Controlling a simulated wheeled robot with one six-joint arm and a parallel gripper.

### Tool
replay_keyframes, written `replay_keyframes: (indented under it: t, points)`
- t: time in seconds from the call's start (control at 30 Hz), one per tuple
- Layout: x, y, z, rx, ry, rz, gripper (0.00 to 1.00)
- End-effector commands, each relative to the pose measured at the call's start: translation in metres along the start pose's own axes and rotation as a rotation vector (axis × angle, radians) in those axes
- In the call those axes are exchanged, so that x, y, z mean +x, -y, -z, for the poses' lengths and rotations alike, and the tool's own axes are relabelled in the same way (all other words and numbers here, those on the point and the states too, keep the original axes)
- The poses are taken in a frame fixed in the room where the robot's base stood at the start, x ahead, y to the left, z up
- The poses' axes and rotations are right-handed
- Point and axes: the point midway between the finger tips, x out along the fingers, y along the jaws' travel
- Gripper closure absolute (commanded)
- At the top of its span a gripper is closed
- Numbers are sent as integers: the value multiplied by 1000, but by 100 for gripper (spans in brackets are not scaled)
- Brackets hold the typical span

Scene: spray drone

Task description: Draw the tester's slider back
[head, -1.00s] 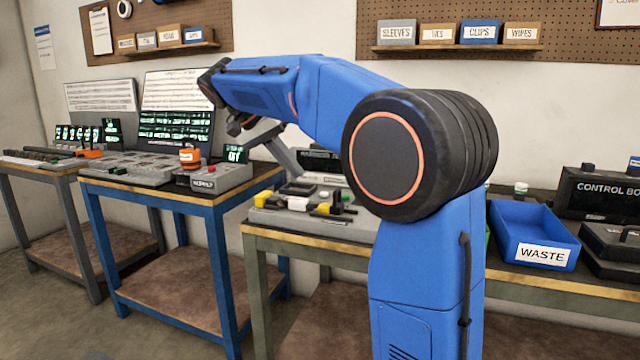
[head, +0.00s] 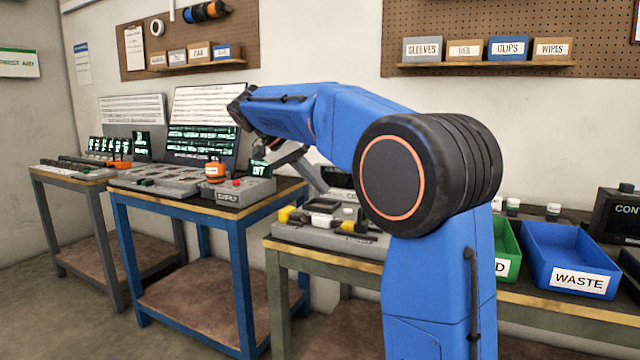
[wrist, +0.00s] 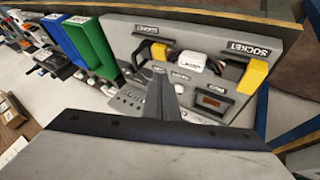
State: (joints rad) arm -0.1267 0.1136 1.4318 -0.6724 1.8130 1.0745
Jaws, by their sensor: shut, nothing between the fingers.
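My gripper (wrist: 163,96) shows in the wrist view as shut, empty fingers in front of a grey fixture (wrist: 128,72). The fixture has yellow blocks, a white piece (wrist: 191,61) with dark leads, a small display window (wrist: 209,102) and a label reading SOCKET (wrist: 249,49). It also stands on the green-legged bench in the head view (head: 335,236). I cannot tell which part is the tester's slider, or whether the fingers touch the fixture. In the head view my arm hides the fingers.
A green bin (head: 508,248) and a blue WASTE bin (head: 570,262) stand right of my arm. Shelves with labelled boxes hang on the wall.

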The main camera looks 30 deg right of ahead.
Motion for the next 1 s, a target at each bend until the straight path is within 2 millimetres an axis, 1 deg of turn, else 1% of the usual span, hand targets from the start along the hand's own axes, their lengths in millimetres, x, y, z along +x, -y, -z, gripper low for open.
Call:
replay_keyframes:
  t: [0.03,0.4,0.5,0.63,0.8,1.0]
  points:
    - [10,-2,0,1,2,-3,100]
    - [74,-1,0,0,2,-3,100]
    - [77,-17,2,2,1,0,100]
    - [81,-30,3,1,1,0,100]
    - [84,-37,3,-1,0,-1,100]
    - [84,-38,4,-1,0,0,100]
